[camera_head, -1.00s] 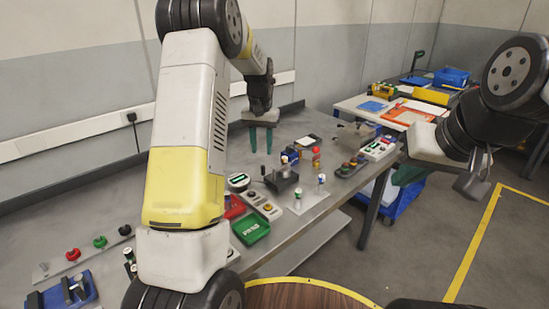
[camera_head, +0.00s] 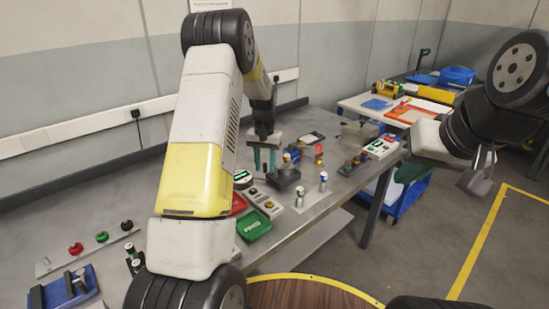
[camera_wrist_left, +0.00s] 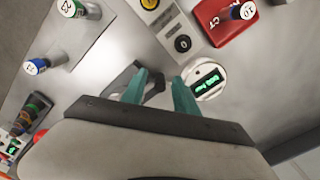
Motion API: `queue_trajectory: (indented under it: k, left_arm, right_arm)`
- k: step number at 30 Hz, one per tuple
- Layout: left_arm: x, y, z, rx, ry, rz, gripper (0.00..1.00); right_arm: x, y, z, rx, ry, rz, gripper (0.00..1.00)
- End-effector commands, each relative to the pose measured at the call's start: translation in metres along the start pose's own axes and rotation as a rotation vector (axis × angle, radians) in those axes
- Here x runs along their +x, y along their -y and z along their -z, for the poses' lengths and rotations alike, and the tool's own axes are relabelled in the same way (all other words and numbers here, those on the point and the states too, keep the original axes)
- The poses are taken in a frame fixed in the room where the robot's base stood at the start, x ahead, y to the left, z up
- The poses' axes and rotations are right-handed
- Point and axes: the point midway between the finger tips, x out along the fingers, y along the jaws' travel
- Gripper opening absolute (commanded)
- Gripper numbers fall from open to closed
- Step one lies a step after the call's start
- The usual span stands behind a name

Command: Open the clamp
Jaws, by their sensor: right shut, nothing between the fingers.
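A dark grey block with an upright lever (camera_head: 286,178), which looks like the clamp, stands on the grey table in the head view. In the left wrist view a dark, angular part (camera_wrist_left: 155,88), likely of the same clamp, shows behind and between the fingertips. My left gripper (camera_head: 264,171) points down with teal fingers apart, just left of the block; its fingers also show in the left wrist view (camera_wrist_left: 159,76). Whether they touch the clamp I cannot tell. My right gripper (camera_head: 480,176) is shut and empty, off the table to the right.
Near the clamp are a green tray (camera_head: 253,225), a red tray (camera_head: 238,203), a button box (camera_head: 264,203), a round display (camera_wrist_left: 205,79) and small labelled cylinders (camera_head: 323,181). A blue fixture (camera_head: 66,290) lies front left. A second table (camera_head: 355,104) stands behind right.

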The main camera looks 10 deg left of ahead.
Motion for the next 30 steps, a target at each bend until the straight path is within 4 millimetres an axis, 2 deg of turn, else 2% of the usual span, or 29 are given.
queue_trajectory:
  k: [1,6,30]
  left_arm:
    - [-0.0001,0.0000,-0.0001,0.000,0.000,0.000,0.34]
    - [-0.0002,0.0001,-0.0001,0.000,0.000,0.000,0.00]
    - [-0.0012,0.0027,0.0018,-0.003,-0.006,0.003,0.00]
  right_arm:
    - [0.0000,0.0000,0.0000,0.000,0.000,0.000,0.00]
    - [0.0000,0.0000,0.0000,0.000,0.000,0.000,0.00]
    - [0.0000,0.0000,0.0000,0.000,0.000,0.000,0.00]
